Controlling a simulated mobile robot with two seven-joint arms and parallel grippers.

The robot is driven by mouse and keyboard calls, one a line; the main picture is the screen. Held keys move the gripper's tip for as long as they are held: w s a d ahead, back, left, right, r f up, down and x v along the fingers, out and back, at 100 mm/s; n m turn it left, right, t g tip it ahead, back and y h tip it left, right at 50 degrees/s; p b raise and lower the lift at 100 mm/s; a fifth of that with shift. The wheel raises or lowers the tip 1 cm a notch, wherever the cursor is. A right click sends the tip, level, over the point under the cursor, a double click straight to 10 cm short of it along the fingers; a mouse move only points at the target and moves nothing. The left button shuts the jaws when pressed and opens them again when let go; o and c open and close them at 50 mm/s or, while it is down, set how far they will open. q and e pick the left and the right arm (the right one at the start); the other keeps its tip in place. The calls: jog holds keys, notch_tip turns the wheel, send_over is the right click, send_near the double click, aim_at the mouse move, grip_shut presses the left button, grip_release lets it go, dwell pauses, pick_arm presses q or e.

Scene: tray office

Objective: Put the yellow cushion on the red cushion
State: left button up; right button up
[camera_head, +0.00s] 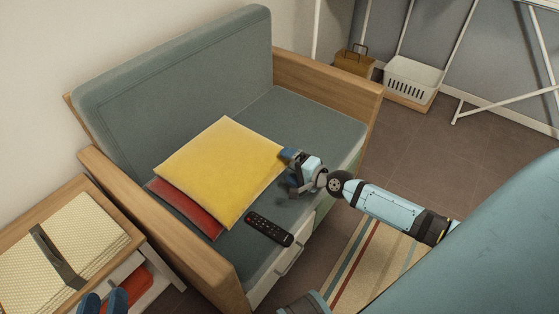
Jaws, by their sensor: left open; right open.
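The yellow cushion (222,165) lies on the sofa seat, on top of the red cushion (191,207). It covers most of the red cushion, whose front-left edge and corner show beneath it. My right gripper (287,170) is open at the yellow cushion's right corner; I cannot tell whether a finger touches the cushion. My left gripper (103,302) shows only as two blue fingertips at the bottom left edge, apart and empty, in front of the side table.
The grey-green sofa (318,125) has wooden arms on both sides. A black remote (269,229) lies on the seat's front edge. A side table (62,201) with woven mats stands at left. A white basket (412,80) and a brown box (354,62) stand at the back right.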

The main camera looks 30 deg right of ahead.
jog(key=v, duration=0.5)
jog(key=s+a+r+n+y, duration=0.1)
jog(key=s+a+r+n, duration=0.1)
jog(key=s+a+n, duration=0.5)
jog(key=s+a+r+n+y, duration=0.2)
jog(key=a+r+n, duration=0.1)
jog(key=a, duration=0.7)
pick_arm(q)
jog(key=shift+s+a+f, duration=0.15)
jog(key=shift+s+f, duration=0.05)
jog(key=shift+f, duration=0.5)
pick_arm(e)
jog(key=s+a+r+n+h, duration=0.1)
jog(key=s+a+r+n, duration=0.3)
jog(key=a+r+n, duration=0.2)
notch_tip(320, 180, up, 3)
jog(key=shift+s+a+f+n+t+h, duration=0.25)
jog(key=shift+a+n+t+h, duration=0.1)
jog(key=shift+n, duration=0.25)
